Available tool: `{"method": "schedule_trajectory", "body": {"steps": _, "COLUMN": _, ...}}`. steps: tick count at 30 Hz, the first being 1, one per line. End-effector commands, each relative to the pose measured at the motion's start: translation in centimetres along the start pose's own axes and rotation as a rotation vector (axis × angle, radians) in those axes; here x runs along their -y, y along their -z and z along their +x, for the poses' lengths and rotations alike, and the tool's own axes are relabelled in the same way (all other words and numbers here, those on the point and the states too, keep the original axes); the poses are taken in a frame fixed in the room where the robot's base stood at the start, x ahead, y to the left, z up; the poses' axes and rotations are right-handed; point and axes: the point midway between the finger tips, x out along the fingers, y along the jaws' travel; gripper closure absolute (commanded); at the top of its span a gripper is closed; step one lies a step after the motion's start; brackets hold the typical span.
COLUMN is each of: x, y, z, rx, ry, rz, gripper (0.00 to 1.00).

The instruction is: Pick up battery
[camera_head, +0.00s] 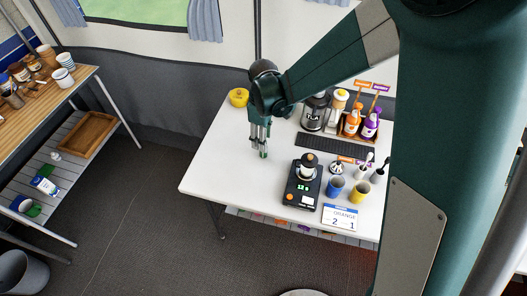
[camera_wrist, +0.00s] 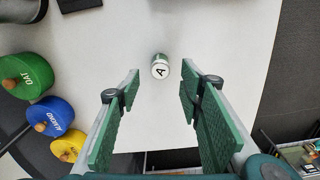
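The battery (camera_wrist: 160,66) is a small cylinder with a pale end marked "A" and a green side, on the white table (camera_wrist: 205,30) in the wrist view. It lies just beyond the fingertips, about midway between them, and no finger touches it there. My gripper (camera_wrist: 160,80) is open and empty, its green-padded fingers spread to either side. In the head view my gripper (camera_head: 259,141) points down over the left part of the table. A small green spot at its tips there is too small to tell as battery or finger pad.
Lids marked OAT (camera_wrist: 27,75) and ALMOND (camera_wrist: 51,115) and a yellow lid (camera_wrist: 68,149) stand left in the wrist view. A black scale (camera_head: 302,187), blue cup (camera_head: 335,187) and yellow cup (camera_head: 359,192) stand right of my gripper. The table's front left is clear.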

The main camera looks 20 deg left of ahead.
Motion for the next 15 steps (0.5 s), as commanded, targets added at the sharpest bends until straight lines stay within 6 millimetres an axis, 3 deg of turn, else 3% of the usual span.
{"method": "schedule_trajectory", "body": {"steps": 7, "x": 0.0, "y": 0.0, "z": 0.3, "rx": 0.0, "ry": 0.0, "rz": 0.001, "gripper": 0.63}}
{"method": "schedule_trajectory", "body": {"steps": 15, "x": 0.0, "y": 0.0, "z": 2.3, "rx": 0.0, "ry": 0.0, "rz": 0.001, "gripper": 0.63}}
